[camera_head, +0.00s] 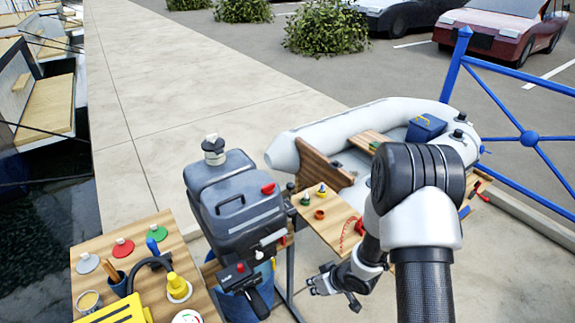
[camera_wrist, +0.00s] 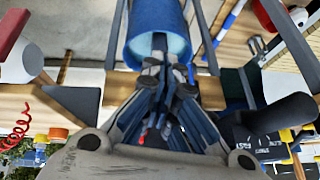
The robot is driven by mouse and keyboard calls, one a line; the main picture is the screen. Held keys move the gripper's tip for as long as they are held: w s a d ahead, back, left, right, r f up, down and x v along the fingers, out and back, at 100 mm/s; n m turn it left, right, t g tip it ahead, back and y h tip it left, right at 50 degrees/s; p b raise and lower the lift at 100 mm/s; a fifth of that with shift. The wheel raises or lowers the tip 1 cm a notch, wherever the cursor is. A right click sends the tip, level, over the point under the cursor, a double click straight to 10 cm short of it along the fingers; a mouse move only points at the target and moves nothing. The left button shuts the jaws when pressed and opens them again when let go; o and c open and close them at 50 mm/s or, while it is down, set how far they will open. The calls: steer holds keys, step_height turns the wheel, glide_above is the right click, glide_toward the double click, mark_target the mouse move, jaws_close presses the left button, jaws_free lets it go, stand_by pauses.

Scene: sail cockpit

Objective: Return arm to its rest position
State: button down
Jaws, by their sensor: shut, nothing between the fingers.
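My gripper (camera_head: 320,286) is at the end of my arm in the head view, low in front of the wooden bench and right of the grey outboard motor (camera_head: 238,205). In the wrist view, my gripper (camera_wrist: 160,68) has its fingers together, with nothing between them. A blue cylindrical bucket (camera_wrist: 158,30) shows just beyond the fingertips; I cannot tell how far apart they are. My arm bends down from the right side of the head view, and its upper links hide part of the inflatable boat (camera_head: 330,125).
A wooden table (camera_head: 88,262) with a yellow case (camera_head: 125,312) and small items stands at the lower left. A wooden bench (camera_head: 325,222) holds small coloured parts. A blue railing (camera_head: 528,138) runs along the right. Paved ground lies open behind the motor.

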steer(key=w+d+r+m+t+h, duration=0.1)
steer(key=w+d+r+h, duration=0.15)
steer(key=r, duration=0.45)
steer(key=w+d+r+t+h, duration=0.1)
steer(key=d+r, duration=0.3)
steer(key=r, duration=0.4)
steer(key=s+d+r+m+h, duration=0.1)
steer(key=s+d+r, duration=0.15)
steer(key=r, duration=0.25)
steer(key=s+d+r+m+h, duration=0.1)
steer(key=s+r, duration=0.2)
steer(key=r, duration=0.3)
steer(key=s+a+r+m, duration=0.1)
steer(key=s+r, duration=0.2)
steer(key=s, duration=0.4)
steer(key=s+a+r+m+g, duration=0.1)
steer(key=s+r, duration=0.3)
steer(key=s, duration=0.3)
steer(key=s+a+r+y, duration=0.1)
steer(key=s+r, duration=0.2)
steer(key=s, duration=0.4)
steer(key=shift+s+a+r+m+g, duration=0.3)
steer(key=shift+s+a+r+m, duration=0.05)
steer(key=shift+s+r+m, duration=0.05)
